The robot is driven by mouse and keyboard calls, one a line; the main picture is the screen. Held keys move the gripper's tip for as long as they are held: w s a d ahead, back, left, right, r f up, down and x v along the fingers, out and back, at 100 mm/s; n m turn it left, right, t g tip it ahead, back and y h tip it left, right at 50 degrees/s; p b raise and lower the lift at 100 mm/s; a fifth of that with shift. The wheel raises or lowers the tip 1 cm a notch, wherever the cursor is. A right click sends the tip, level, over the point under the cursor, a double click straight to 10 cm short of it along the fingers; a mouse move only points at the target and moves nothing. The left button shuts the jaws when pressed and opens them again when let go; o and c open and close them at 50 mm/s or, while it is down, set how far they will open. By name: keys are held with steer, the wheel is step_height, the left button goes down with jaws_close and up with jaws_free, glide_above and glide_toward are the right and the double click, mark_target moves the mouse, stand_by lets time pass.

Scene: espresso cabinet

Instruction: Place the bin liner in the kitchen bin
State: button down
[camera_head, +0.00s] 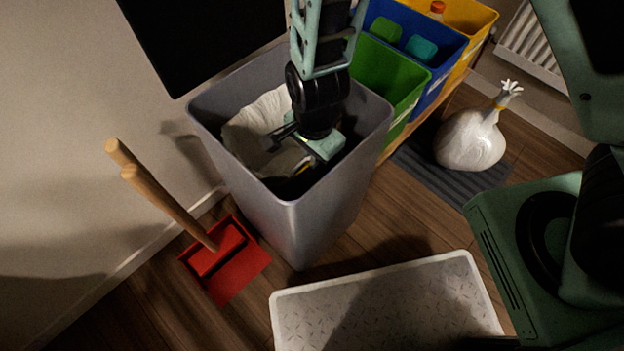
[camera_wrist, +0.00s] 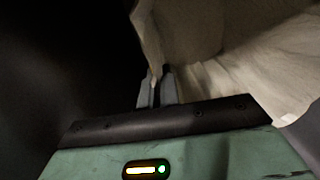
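The grey kitchen bin (camera_head: 285,217) stands upright on the floor with its top open. The cream-white bin liner (camera_head: 245,132) is inside the bin, bunched toward its left and back, below the rim. In the wrist view the liner (camera_wrist: 245,50) fills the upper right. My gripper (camera_head: 285,139) reaches down into the bin mouth beside the liner. In the wrist view the gripper's fingers (camera_wrist: 157,88) are close together, with a thin edge of the liner at their tips. The lower part of the liner is hidden by the bin wall and my arm.
Green (camera_head: 385,85), blue (camera_head: 438,58) and yellow (camera_head: 472,25) bins stand behind right. A tied white bag (camera_head: 470,140) sits on a dark mat (camera_head: 455,185). A red dustpan (camera_head: 235,272) is front left. A white tray (camera_head: 375,307) lies in front. The wall is left.

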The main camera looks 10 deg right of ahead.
mark_target(312, 175)
steer(key=shift+f+b, duration=1.4)
steer(key=shift+f, duration=2.35)
steer(key=shift+f, duration=0.2)
steer(key=c, duration=1.6)
jaws_free()
steer(key=shift+r, duration=0.15)
